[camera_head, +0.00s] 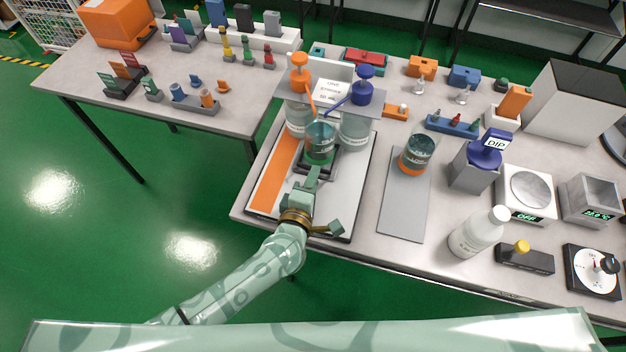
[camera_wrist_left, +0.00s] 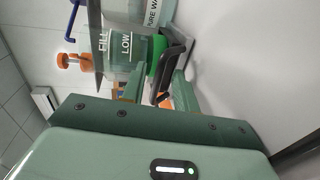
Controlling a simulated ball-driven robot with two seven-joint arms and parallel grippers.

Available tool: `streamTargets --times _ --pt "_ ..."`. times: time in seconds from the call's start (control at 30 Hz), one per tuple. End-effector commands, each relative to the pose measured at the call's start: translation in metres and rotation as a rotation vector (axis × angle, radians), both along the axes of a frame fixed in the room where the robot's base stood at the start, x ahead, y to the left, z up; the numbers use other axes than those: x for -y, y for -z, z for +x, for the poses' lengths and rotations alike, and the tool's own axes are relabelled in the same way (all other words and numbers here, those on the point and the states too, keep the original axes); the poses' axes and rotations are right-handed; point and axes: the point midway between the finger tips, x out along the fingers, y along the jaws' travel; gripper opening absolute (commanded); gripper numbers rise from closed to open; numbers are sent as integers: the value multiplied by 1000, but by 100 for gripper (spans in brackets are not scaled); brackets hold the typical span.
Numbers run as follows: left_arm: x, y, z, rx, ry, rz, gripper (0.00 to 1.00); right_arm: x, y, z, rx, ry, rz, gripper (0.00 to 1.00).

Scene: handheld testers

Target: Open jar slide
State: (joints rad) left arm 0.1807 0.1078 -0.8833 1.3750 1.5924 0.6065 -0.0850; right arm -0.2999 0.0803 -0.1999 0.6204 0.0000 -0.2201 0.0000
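A clear jar (camera_head: 320,139) with greenish liquid stands on a dark stand below the pump spouts. In the left wrist view the jar (camera_wrist_left: 122,46) carries the marks FILL and LOW, with a green band and a black handle-like part (camera_wrist_left: 178,58). My left gripper (camera_head: 313,176) is right in front of it. In the wrist view its fingers (camera_wrist_left: 158,92) stand apart on either side of the black part; whether they press on it is unclear. A second jar (camera_head: 418,152), with an orange lower band, stands at the far end of a grey slide plate (camera_head: 403,211). My right gripper is not in view.
An orange pump bottle (camera_head: 298,119) and a blue pump bottle (camera_head: 355,132) flank the first jar closely. A DIP unit (camera_head: 473,166), a white bottle (camera_head: 474,236) and a scale (camera_head: 527,193) stand right of the slide plate. The near plate is bare.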

Motion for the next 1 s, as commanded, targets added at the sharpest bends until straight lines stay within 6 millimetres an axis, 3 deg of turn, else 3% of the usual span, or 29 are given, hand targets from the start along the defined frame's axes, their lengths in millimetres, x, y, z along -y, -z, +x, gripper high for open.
streamTargets --times 0.33,0.43,0.67,0.77,1.0 --pt "1 1 5 1 0 2 30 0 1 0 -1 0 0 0" --pt "1 1 5 1 0 2 2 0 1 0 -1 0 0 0" --pt "0 1 1 -1 0 1 0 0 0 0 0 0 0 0" --pt "-4 -1 -13 -2 0 3 0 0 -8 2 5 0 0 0" --pt "-23 -1 -71 -3 1 4 0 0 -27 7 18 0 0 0"
